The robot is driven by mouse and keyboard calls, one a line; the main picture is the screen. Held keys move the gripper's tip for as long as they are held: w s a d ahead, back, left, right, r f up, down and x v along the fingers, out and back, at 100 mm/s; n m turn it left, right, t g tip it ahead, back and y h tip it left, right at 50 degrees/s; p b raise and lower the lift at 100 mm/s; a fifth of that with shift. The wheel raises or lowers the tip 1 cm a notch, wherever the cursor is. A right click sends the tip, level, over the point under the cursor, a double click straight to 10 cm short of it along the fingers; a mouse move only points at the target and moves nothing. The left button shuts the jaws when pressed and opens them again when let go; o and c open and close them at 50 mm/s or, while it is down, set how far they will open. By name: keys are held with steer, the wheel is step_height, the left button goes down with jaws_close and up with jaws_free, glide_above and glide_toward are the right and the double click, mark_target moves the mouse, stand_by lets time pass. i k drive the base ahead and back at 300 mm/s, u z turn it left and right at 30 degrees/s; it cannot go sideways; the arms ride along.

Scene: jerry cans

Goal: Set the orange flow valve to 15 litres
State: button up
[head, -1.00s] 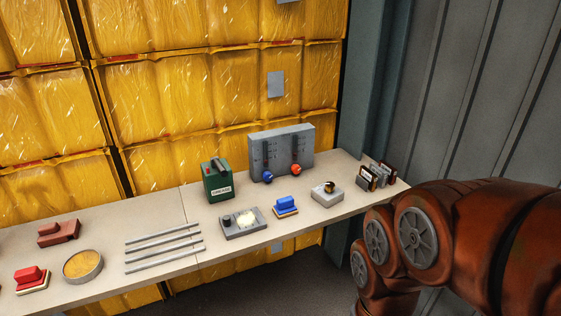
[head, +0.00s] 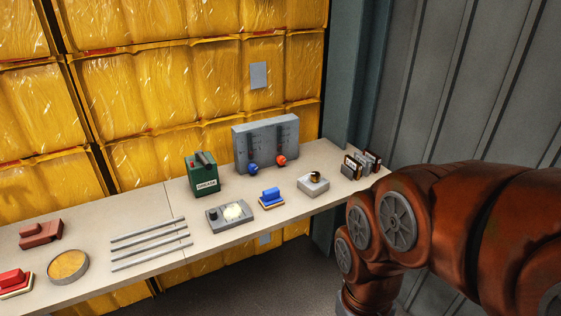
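The orange flow valve (head: 281,160) is a round knob at the lower right of a grey panel (head: 262,133) standing at the back of the bench. A dark vertical slot with small marks runs above it; the marks are too small to read. A blue knob (head: 253,168) sits beside it on the left, under a similar slot. My reddish-brown arm fills the right side of the head view, apart from the panel. My gripper is not in view.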

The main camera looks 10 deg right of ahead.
mark_target(282, 160)
steer(key=z, duration=0.2)
steer(key=i, duration=0.9)
steer(key=u, duration=1.35)
